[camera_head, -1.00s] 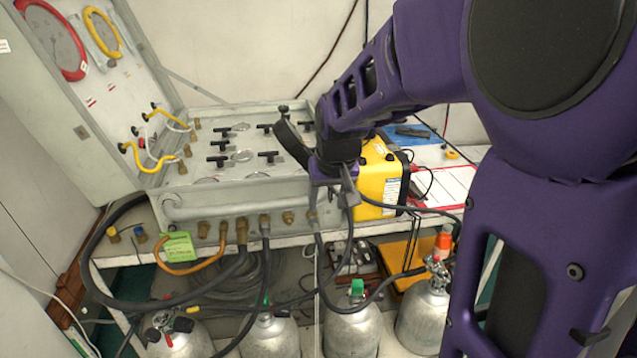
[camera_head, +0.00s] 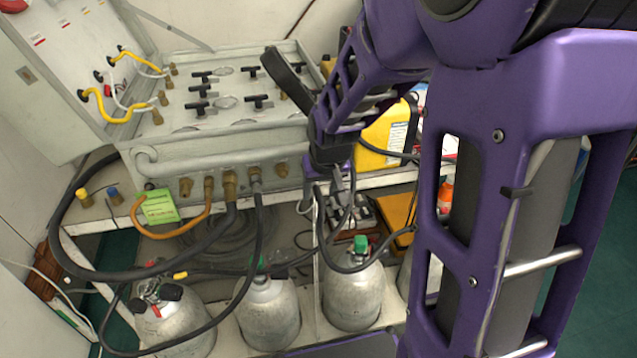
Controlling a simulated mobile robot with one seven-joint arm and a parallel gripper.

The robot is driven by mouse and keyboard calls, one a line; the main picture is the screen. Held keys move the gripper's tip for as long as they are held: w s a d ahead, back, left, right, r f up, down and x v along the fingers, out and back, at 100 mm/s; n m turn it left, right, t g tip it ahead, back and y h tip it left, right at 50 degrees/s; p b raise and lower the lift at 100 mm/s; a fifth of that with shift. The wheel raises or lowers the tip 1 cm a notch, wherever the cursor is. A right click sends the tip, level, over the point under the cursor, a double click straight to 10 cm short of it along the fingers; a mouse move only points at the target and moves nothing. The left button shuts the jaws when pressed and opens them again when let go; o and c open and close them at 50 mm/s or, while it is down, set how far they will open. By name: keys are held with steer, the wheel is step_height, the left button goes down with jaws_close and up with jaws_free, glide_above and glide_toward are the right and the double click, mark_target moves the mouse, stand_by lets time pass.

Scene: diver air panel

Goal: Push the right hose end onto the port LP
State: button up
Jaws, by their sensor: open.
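The grey air panel (camera_head: 220,135) stands on a bench with a row of brass ports along its lower front. My gripper (camera_head: 330,192) points down at the panel's front right corner, open. A black hose (camera_head: 322,232) hangs from just under the left finger and curves down right past a cylinder. Its upper end is hidden by the gripper, so I cannot tell whether it sits on a port. Other hoses, one orange (camera_head: 165,236) and two dark, are on ports further left.
Several silver gas cylinders (camera_head: 268,312) stand below the bench edge (camera_head: 385,184). A yellow case (camera_head: 385,140) sits close behind my gripper on the right. My purple arm covers much of the right side.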

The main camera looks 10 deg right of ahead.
steer(key=shift+w+f, duration=0.1)
steer(key=shift+f, duration=0.15)
jaws_close()
stand_by(0.3)
